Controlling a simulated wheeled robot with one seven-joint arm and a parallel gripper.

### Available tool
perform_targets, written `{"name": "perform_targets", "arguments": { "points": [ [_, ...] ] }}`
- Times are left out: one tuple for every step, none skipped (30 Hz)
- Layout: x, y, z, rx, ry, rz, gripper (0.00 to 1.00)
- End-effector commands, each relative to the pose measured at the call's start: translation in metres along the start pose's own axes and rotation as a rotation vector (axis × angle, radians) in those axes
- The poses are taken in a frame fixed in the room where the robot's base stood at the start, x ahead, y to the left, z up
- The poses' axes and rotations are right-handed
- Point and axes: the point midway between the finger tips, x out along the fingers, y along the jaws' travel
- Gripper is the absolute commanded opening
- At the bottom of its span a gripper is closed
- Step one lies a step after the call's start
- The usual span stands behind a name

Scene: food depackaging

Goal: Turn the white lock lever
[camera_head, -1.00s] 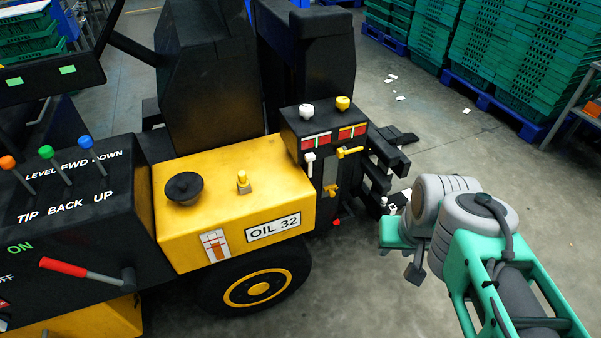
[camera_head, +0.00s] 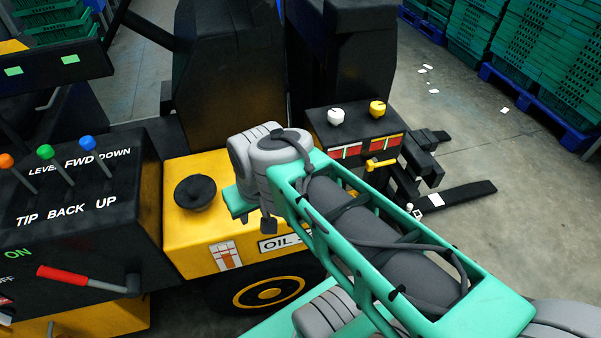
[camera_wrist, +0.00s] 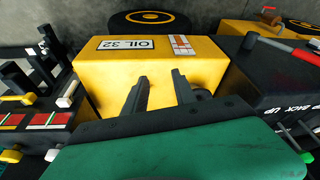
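The white lock lever (camera_wrist: 68,92) shows at the left of the wrist view, on the black panel beside the red-and-green gauges. In the head view my arm hides it. My gripper (camera_wrist: 161,88) is open and empty, its two dark fingers apart over the yellow hood (camera_wrist: 135,65). It is to the right of the white lever in the wrist view and apart from it. A yellow lever (camera_head: 381,164) sits on the same panel and also shows in the wrist view (camera_wrist: 18,100).
A white knob (camera_head: 336,117) and a yellow knob (camera_head: 377,109) stand on top of the panel box. A black cap (camera_head: 195,192) sits on the hood. A red-handled lever (camera_head: 64,273) is at the left. Open floor lies to the right.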

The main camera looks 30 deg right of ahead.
Motion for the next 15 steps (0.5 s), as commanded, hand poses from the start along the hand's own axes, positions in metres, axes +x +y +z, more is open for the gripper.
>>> {"name": "perform_targets", "arguments": {
  "points": [
    [0.012, 0.015, 0.001, 0.101, -0.004, 0.002, 0.33],
    [0.021, 0.022, 0.002, 0.173, -0.004, -0.005, 0.33],
    [0.034, 0.032, 0.002, 0.289, -0.002, -0.019, 0.33],
    [0.046, 0.039, 0.004, 0.392, 0.000, -0.036, 0.33],
    [0.058, 0.047, 0.005, 0.508, 0.002, -0.057, 0.33],
    [0.074, 0.058, 0.008, 0.677, 0.008, -0.093, 0.33],
    [0.085, 0.066, 0.009, 0.813, 0.014, -0.126, 0.33],
    [0.095, 0.074, 0.011, 0.954, 0.023, -0.161, 0.33],
    [0.107, 0.084, 0.013, 1.144, 0.035, -0.216, 0.33],
    [0.115, 0.092, 0.015, 1.290, 0.043, -0.260, 0.33],
    [0.121, 0.101, 0.016, 1.439, 0.055, -0.310, 0.33],
    [0.128, 0.114, 0.017, 1.643, 0.072, -0.384, 0.33],
    [0.131, 0.124, 0.018, 1.795, 0.087, -0.448, 0.33],
    [0.133, 0.135, 0.018, 1.948, 0.105, -0.517, 0.33],
    [0.134, 0.151, 0.020, 2.147, 0.129, -0.620, 0.33]
  ]
}}
